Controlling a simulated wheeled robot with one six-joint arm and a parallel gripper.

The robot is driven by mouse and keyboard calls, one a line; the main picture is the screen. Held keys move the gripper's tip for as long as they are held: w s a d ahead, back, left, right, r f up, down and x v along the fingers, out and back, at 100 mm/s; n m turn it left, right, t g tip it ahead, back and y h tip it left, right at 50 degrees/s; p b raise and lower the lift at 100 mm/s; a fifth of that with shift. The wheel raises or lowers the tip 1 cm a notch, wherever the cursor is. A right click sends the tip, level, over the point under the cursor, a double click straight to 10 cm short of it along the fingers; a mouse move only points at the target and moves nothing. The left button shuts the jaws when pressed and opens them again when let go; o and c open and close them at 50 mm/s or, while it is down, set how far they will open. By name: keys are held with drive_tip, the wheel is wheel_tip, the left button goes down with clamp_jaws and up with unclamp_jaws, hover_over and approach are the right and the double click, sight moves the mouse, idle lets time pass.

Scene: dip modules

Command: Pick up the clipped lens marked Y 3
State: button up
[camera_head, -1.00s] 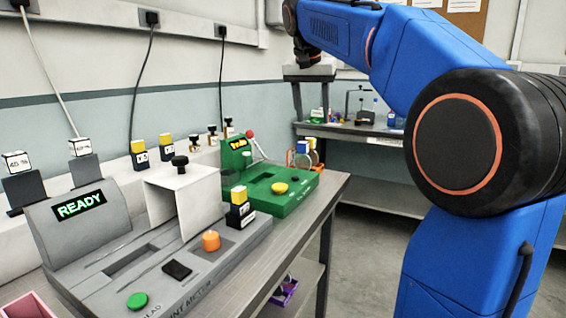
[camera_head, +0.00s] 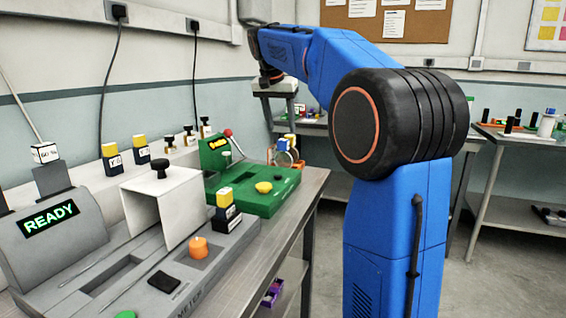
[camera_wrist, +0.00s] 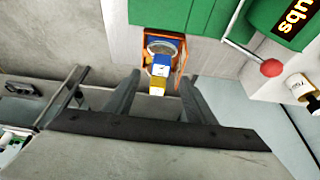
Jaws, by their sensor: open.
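A round clear lens (camera_wrist: 168,46) sits in an orange frame (camera_wrist: 181,60) beside the green unit in the wrist view. A blue, white and yellow clip (camera_wrist: 158,70) is on it; its mark is too small to read. In the head view the lens group (camera_head: 283,158) stands at the far end of the bench, partly hidden by the green unit. My gripper (camera_wrist: 160,79) is open, its two fingers apart on either side of the clip's yellow end in the picture. I cannot tell whether they touch it.
The green unit (camera_head: 257,204) with a red-knobbed lever (camera_head: 228,133) stands next to the lens. A grey meter reading READY (camera_head: 52,218) and a white hood (camera_head: 164,204) are nearer. Yellow-topped blocks (camera_head: 111,158) stand on the back ledge. Another table (camera_head: 510,139) is at right.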

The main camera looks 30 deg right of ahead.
sight(283, 140)
drive_tip(key=shift+x, duration=3.9)
drive_tip(key=shift+s+a, duration=0.1)
drive_tip(key=shift+a, duration=0.1)
clamp_jaws()
